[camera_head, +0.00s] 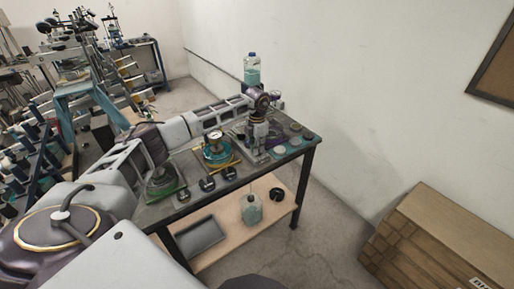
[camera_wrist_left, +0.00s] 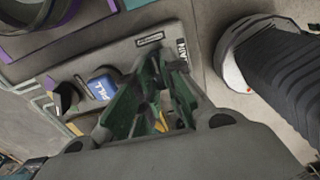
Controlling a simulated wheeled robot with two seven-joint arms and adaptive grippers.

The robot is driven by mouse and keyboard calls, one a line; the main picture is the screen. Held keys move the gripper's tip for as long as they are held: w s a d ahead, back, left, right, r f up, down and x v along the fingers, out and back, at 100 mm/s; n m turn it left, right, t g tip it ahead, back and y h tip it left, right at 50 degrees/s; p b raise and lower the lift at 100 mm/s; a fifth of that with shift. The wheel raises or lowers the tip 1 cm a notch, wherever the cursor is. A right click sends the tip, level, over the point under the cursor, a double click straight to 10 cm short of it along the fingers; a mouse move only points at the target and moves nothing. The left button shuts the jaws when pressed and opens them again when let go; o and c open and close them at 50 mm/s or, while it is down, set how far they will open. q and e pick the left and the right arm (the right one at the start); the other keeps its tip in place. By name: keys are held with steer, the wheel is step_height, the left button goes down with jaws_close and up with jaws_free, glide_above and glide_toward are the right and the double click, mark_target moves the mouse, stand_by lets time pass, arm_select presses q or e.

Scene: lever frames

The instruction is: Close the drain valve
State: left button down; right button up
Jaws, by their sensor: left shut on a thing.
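My left arm reaches in from the left over the bench, and its gripper (camera_head: 257,148) points down at a grey base plate. In the left wrist view the gripper (camera_wrist_left: 160,85) has its dark green fingers close together beside the DRAIN label (camera_wrist_left: 183,52). They are shut on the drain valve's lever, which the fingers mostly hide, so its angle cannot be told. A blue FILL tag (camera_wrist_left: 102,86) shows on the same plate, to the left of the fingers. My right gripper is not in view.
In the left wrist view a dark ribbed hose or cylinder (camera_wrist_left: 275,70) stands close on the right. A wooden crate (camera_head: 440,240) stands at the lower right.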

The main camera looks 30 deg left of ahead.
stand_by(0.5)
arm_select(q)
steer(key=c, duration=1.5)
jaws_free()
steer(key=shift+r, duration=0.15)
steer(key=shift+r, duration=5.85)
